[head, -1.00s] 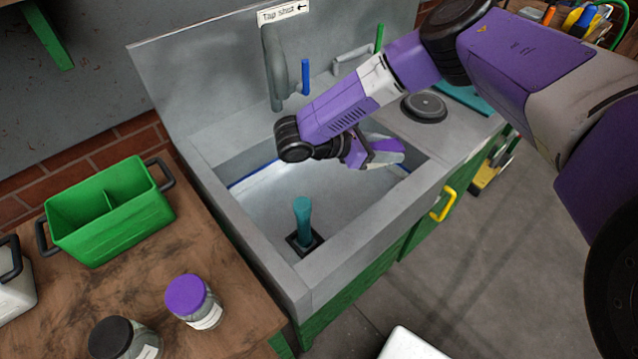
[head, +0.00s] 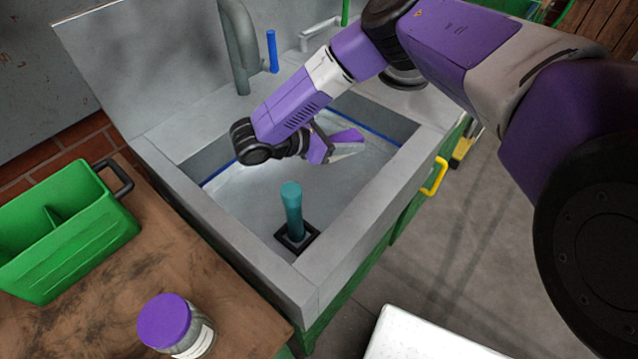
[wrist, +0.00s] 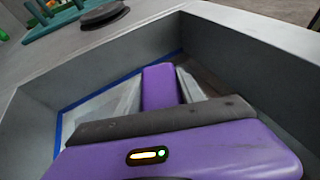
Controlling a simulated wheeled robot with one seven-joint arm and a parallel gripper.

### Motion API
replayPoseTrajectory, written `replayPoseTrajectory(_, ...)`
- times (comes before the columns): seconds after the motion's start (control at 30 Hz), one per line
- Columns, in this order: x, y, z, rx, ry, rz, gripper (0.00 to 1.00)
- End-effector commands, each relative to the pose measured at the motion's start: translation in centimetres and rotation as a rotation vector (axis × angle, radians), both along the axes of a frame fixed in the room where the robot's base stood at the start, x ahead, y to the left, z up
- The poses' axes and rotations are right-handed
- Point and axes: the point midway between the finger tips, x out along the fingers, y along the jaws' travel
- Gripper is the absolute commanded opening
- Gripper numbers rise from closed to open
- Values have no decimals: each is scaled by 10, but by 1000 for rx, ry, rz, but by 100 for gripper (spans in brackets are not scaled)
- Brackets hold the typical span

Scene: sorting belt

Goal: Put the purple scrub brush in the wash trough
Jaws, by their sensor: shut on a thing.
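The wash trough (head: 368,207) is a grey basin with a blue line around its inner walls. A teal upright plug or post (head: 292,212) stands in a dark square drain near its front corner. My gripper (head: 338,152) is inside the outline of the trough, toward its back right. It is shut on the purple scrub brush (head: 348,136), whose purple block (wrist: 160,88) shows between the two grey fingers in the wrist view. The brush's underside is hidden, so I cannot tell whether it touches the trough floor.
A tap (head: 238,50) with a blue handle (head: 272,50) rises behind the trough. A green divided caddy (head: 75,250) and a purple-lidded jar (head: 172,322) stand on the wooden table at left. A yellow handle (head: 435,177) sticks out from the cabinet front. Open floor lies at right.

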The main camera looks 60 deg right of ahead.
Motion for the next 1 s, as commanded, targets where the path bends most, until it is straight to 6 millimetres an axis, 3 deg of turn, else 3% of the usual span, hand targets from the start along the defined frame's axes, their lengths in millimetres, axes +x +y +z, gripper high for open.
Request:
replayPoseTrajectory(0.4,0,0,-62,0,0,-1,3)
replayPoseTrajectory(0.63,0,0,-78,0,0,-1,3)
replayPoseTrajectory(0.83,0,0,-104,-1,2,0,3)
replayPoseTrajectory(1.0,0,0,-106,-1,1,0,3)
